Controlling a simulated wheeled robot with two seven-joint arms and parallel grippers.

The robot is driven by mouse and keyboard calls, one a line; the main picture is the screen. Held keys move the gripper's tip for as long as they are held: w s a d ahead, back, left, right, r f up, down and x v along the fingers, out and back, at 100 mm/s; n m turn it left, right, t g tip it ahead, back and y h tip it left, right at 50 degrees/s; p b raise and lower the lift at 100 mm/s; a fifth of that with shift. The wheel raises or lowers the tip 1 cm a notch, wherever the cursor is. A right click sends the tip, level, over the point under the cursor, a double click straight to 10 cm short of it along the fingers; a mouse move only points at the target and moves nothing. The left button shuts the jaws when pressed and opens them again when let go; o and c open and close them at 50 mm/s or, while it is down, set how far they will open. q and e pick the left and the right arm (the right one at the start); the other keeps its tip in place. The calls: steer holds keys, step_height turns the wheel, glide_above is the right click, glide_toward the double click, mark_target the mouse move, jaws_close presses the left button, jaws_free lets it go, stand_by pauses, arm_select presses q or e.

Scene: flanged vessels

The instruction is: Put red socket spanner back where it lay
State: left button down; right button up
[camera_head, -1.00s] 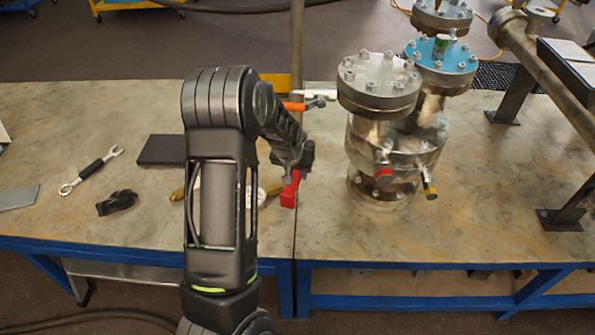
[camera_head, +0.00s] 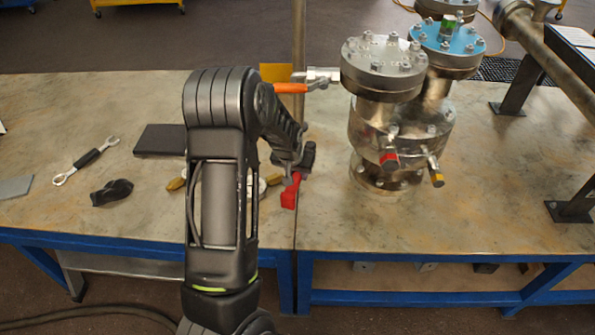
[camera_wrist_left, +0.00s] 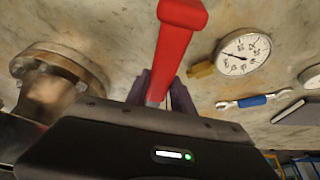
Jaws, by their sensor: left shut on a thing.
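The red socket spanner (camera_head: 290,192) is held in my left gripper (camera_head: 298,162), above the table left of the flanged vessel. In the left wrist view its red handle (camera_wrist_left: 175,45) stands out from between the dark fingers (camera_wrist_left: 160,90), which are shut on it. The spanner's far end is hidden by the gripper. I cannot tell from these views how high it is above the table. My right gripper is not in view.
The flanged vessel (camera_head: 383,130) has an orange-handled valve (camera_head: 290,88) near my wrist. A black-handled spanner (camera_head: 86,160), dark lump (camera_head: 112,192) and dark block (camera_head: 160,140) lie left. The wrist view shows a gauge (camera_wrist_left: 243,52) and blue-handled spanner (camera_wrist_left: 255,101).

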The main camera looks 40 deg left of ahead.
mark_target(295, 179)
arm_select(q)
steer(key=shift+f+b, duration=1.95)
steer(key=shift+f, duration=0.7)
steer(key=shift+f+b, duration=0.5)
steer(key=c, duration=1.4)
jaws_free()
steer(key=shift+c, duration=0.2)
steer(key=o, duration=0.4)
steer(key=shift+s, duration=0.1)
steer(key=v, duration=0.8)
steer(key=shift+p, duration=0.4)
steer(key=shift+f, duration=0.1)
